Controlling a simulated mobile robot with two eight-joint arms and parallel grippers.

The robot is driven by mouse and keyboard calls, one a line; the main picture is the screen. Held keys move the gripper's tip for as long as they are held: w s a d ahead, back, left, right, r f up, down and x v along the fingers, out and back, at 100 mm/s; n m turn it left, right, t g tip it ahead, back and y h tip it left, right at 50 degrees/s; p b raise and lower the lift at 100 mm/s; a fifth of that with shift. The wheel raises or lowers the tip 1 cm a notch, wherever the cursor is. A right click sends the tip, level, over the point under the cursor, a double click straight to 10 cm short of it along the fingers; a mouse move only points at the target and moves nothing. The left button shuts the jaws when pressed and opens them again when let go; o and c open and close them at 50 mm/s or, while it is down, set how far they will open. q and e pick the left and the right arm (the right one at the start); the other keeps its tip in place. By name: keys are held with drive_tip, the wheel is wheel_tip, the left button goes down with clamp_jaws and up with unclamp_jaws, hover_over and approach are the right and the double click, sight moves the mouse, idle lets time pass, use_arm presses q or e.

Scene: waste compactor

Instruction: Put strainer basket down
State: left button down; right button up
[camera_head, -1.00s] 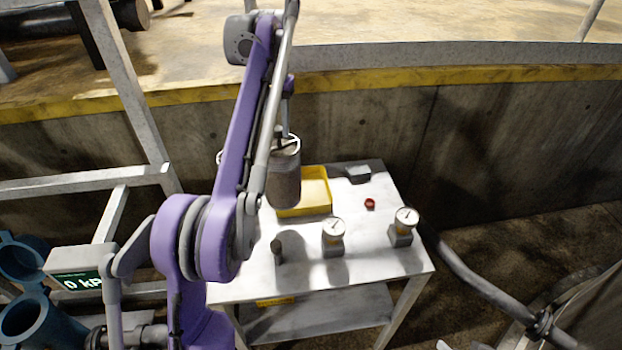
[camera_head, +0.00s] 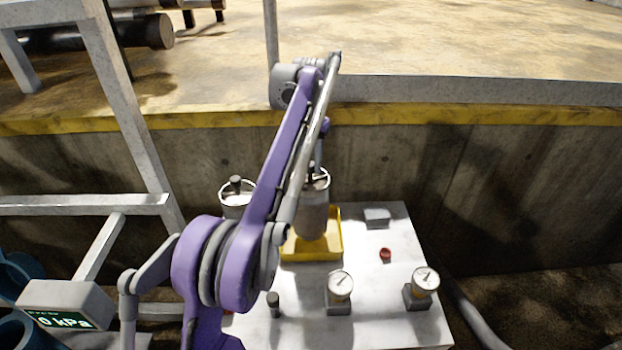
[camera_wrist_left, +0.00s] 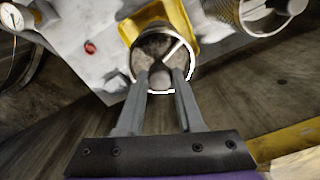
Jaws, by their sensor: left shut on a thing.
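My left gripper (camera_head: 317,172) is shut on a strainer basket (camera_head: 312,214), a grey-brown cylinder with a light rim and cross handle. The basket hangs upright in front of the yellow tray (camera_head: 335,240) in the head view; whether it touches anything below is unclear. In the left wrist view, the fingers (camera_wrist_left: 161,82) meet at the handle inside the round rim of the basket (camera_wrist_left: 145,48), which overlaps the yellow tray (camera_wrist_left: 178,12). A second, similar basket (camera_head: 236,204) stands left of my arm, partly hidden. My right gripper is not in view.
The metal table (camera_head: 385,325) carries two gauges (camera_head: 340,286) (camera_head: 424,281), a red cap (camera_head: 385,255), a grey block (camera_head: 377,218) and a small dark peg (camera_head: 273,303). A concrete wall (camera_head: 480,180) rises behind. A metal railing (camera_head: 130,110) stands at left.

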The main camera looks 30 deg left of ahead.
sight(310, 199)
use_arm(q)
drive_tip(key=f, duration=0.3)
drive_tip(key=shift+w+f+b, duration=0.1)
drive_tip(key=shift+w+b, duration=0.2)
drive_tip(key=shift+f, duration=0.3)
drive_tip(key=shift+s+r, duration=0.1)
drive_tip(key=shift+s, duration=0.05)
drive_tip(key=shift+f, duration=0.2)
drive_tip(key=c, duration=0.5)
unclamp_jaws()
drive_tip(key=shift+c, duration=0.2)
drive_tip(key=shift+r, duration=0.15)
